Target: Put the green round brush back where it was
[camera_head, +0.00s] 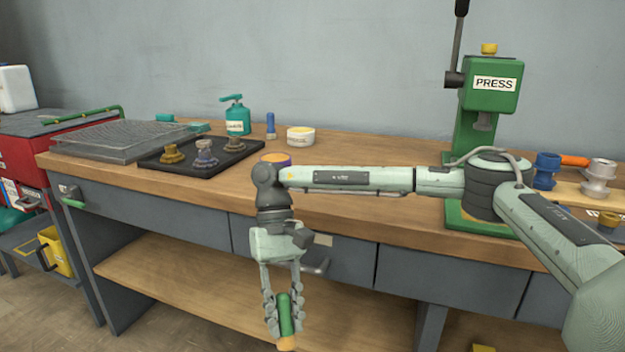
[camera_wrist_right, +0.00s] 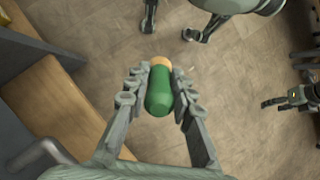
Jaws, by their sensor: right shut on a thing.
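The green round brush shows as a short green cylinder with a tan end. It is in the head view (camera_head: 286,314) and in the wrist view (camera_wrist_right: 159,98). My right gripper (camera_head: 284,308) is shut on its green part, with a finger on each side. It hangs in front of the workbench, below the top's front edge, over the floor. In the head view the tan end points down. In the wrist view (camera_wrist_right: 158,103) both fingers press on the green part. My left gripper is not in the head view; pale gripper-like parts in the wrist view are unclear.
A red cabinet (camera_head: 60,140) stands left.

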